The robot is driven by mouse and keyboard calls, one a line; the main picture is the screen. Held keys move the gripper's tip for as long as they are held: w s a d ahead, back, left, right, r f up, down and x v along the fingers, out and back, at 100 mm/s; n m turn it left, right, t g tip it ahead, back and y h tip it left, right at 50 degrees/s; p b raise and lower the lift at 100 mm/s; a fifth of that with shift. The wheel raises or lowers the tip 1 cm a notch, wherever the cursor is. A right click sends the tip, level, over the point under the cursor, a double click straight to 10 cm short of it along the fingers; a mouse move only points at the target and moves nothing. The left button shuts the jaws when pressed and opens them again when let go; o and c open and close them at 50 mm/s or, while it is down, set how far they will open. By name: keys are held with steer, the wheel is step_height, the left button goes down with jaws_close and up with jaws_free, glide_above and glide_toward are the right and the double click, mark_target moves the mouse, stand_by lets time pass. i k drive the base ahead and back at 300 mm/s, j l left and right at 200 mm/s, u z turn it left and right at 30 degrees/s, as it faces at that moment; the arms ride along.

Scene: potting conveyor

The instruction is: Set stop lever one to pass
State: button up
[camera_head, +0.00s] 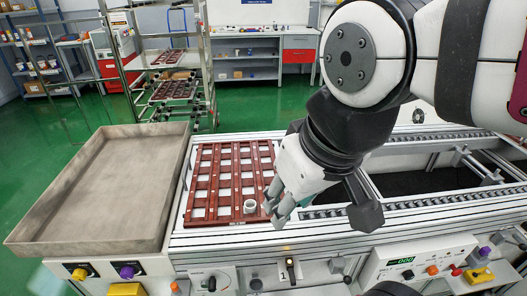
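The stop lever marked 1 (290,266) is a small dark upright handle on the front panel of the conveyor, low in the middle of the head view. A white label with the number 1 sits at its lower left. Its setting cannot be read clearly. My gripper (277,213) points down above the right edge of the brown grid tray, up and behind the lever and clear of it. Its grey fingers are seen from the side, so their gap cannot be judged.
A small white pot (250,206) stands on the brown grid tray (203,186), just left of my fingers. An empty metal bin (62,225) is at left. The front panel carries a dial (211,283), other knobs and a green display (402,261). Air above the panel near the lever looks clear.

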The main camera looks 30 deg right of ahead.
mark_target(347, 279)
steer(key=k+z, duration=0.2)
steer(key=z, duration=0.2)
steer(key=k+z, duration=0.2)
steer(key=z, duration=0.15)
steer(key=l, duration=0.5)
steer(key=k+l, duration=0.1)
steer(key=l, duration=0.2)
steer(key=k+l, duration=0.1)
steer(key=l, duration=0.15)
steer(key=k+l, duration=0.1)
steer(key=l, duration=0.2)
